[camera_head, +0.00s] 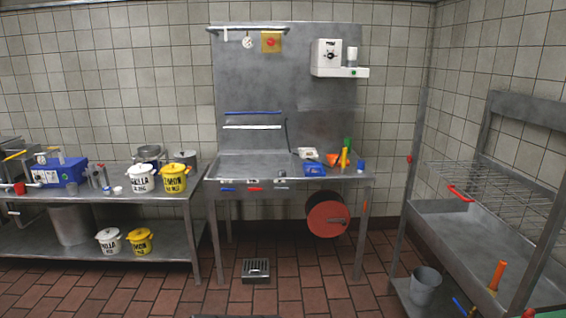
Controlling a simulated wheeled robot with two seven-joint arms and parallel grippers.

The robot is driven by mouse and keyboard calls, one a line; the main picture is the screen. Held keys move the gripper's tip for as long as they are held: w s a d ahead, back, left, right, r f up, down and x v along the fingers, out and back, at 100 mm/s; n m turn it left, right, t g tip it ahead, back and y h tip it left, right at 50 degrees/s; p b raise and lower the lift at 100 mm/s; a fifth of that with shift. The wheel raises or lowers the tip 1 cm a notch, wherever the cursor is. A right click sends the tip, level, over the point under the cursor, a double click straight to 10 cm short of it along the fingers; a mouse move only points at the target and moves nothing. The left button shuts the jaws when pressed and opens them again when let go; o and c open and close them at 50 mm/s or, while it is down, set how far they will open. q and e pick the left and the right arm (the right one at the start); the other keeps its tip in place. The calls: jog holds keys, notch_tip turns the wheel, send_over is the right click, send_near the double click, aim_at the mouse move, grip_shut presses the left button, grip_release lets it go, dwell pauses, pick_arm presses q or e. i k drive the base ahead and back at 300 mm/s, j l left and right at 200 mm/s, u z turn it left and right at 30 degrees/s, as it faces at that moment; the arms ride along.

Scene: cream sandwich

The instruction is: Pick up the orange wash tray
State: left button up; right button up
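A small orange item (332,159), which may be the orange wash tray, sits on the right part of the steel work table (240,173) at the back wall. It is small in view, and I cannot make out its full shape. A blue tray or box (315,169) is beside it at the left front, and a yellow-orange upright item (344,158) stands at its right. Neither of my grippers is in view.
A left bench (90,203) holds white and yellow buckets. A red round reel (327,214) hangs under the work table. At right stands a steel sink rack (470,225) with a grey bucket (425,285) below. The central tiled floor is mostly clear.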

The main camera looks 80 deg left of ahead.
aim_at(331, 158)
jog(key=u, duration=2.2)
